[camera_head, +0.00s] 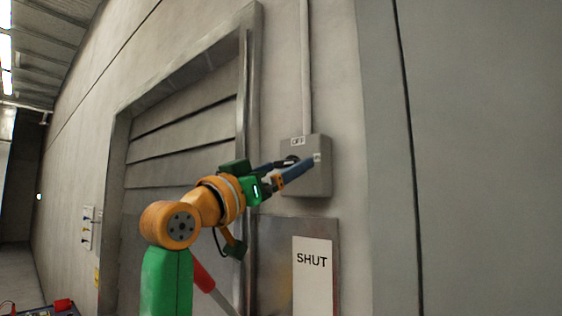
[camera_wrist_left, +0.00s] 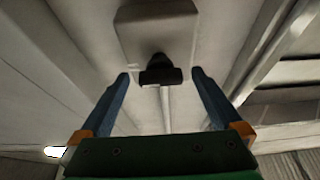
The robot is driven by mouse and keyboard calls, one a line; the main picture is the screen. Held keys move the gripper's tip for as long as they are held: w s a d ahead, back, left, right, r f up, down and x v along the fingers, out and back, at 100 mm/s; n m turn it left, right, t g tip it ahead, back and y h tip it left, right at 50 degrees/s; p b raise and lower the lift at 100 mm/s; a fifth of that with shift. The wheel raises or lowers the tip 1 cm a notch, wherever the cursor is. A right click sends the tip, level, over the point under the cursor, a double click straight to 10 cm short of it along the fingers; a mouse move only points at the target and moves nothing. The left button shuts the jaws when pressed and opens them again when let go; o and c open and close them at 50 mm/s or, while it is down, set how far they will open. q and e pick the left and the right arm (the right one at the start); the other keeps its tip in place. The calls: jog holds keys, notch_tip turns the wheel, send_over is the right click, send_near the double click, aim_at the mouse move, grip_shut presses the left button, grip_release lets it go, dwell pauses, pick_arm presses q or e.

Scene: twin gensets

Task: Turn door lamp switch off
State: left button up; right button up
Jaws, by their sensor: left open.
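The lamp switch is a grey wall box (camera_head: 320,180) with an "OFF" label (camera_head: 298,141) on its upper part. Its black handle (camera_head: 291,159) is partly hidden by my left gripper (camera_head: 302,162) in the head view. In the left wrist view, the box (camera_wrist_left: 158,22) is straight ahead, and the black handle (camera_wrist_left: 160,74) shows between the two blue fingers. My left gripper (camera_wrist_left: 160,78) is open, one finger on each side of the handle, with gaps visible on both sides. I cannot tell how deep the fingertips reach around it. My right gripper is not in view.
A conduit (camera_head: 305,70) runs up the wall from the box. A "SHUT" sign (camera_head: 312,280) is on a panel below. A shutter door (camera_head: 185,145) with a metal frame is to the left. A red-ended lever (camera_head: 203,278) shows behind my arm.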

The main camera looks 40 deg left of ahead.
pick_arm(q)
jog(key=shift+w+f, duration=0.1)
jog(key=shift+w, duration=0.1)
jog(key=shift+c, duration=0.4)
jog(key=shift+s, duration=0.2)
jog(key=c, duration=1.3)
